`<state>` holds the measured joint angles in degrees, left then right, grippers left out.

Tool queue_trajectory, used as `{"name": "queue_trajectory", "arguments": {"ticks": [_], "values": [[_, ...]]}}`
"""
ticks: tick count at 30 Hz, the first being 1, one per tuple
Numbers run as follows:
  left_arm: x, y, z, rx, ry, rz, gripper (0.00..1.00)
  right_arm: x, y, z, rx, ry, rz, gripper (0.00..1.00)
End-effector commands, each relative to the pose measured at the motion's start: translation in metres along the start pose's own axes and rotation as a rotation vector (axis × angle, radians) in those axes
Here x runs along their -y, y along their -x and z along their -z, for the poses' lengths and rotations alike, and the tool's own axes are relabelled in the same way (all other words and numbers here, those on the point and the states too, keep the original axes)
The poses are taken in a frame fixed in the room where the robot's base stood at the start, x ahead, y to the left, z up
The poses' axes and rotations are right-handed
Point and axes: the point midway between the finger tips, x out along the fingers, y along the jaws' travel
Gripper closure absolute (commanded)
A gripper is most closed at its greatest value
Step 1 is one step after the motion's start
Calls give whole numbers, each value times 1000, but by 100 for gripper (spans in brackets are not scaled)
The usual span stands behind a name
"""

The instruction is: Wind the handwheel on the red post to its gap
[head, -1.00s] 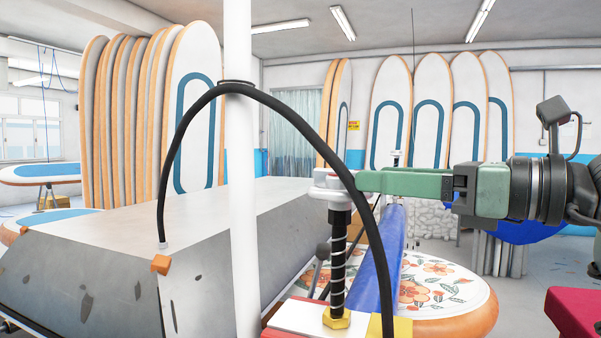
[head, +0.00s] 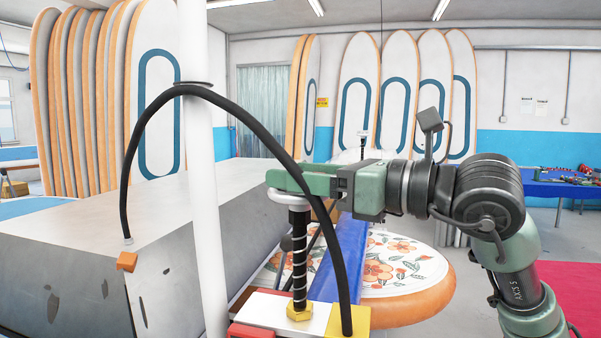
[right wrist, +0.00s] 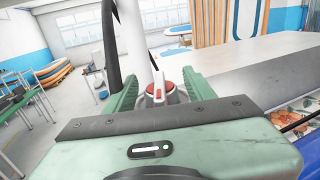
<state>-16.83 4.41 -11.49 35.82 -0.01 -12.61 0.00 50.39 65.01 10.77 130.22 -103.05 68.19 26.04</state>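The handwheel (head: 288,197) is a white disc on top of an upright black threaded post (head: 300,250) with a brass nut at its foot. In the right wrist view the handwheel (right wrist: 172,97) shows a red hub and a white pointer. My right gripper (head: 287,180) is level with the wheel, its green fingers spread on either side of it. Whether the fingers touch the rim cannot be told. The gap mark is not clearly visible. My left gripper is not in view.
A black hose (head: 262,125) arches in front of the post, past a white pole (head: 203,230). Red, white and yellow blocks (head: 362,318) lie at the post's foot. A grey-sided bench (head: 60,270) stands left. A flowered board (head: 425,270) lies behind.

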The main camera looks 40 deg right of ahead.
Motion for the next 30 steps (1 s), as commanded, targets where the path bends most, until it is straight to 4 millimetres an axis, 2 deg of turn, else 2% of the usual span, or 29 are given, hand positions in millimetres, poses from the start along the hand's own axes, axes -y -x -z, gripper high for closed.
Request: {"name": "queue_trajectory", "arguments": {"ticks": [1, 5, 6, 11, 15, 21, 30], "values": [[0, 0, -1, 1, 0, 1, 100, 0, 0, 0, 0, 0, 0, 62], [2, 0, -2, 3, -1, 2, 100, 0, 0, 0, -1, 0, 0, 98], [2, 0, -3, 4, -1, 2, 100, 0, 0, 0, -1, 0, 0, 100], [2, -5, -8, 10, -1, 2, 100, 1, 0, 3, -5, -2, -33, 100], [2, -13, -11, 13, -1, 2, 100, 2, -1, 4, -5, -6, -136, 100], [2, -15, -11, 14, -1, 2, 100, 1, -1, 2, -5, -5, -261, 100], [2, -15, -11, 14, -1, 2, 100, 0, 0, 2, -5, -1, -282, 100]]}}
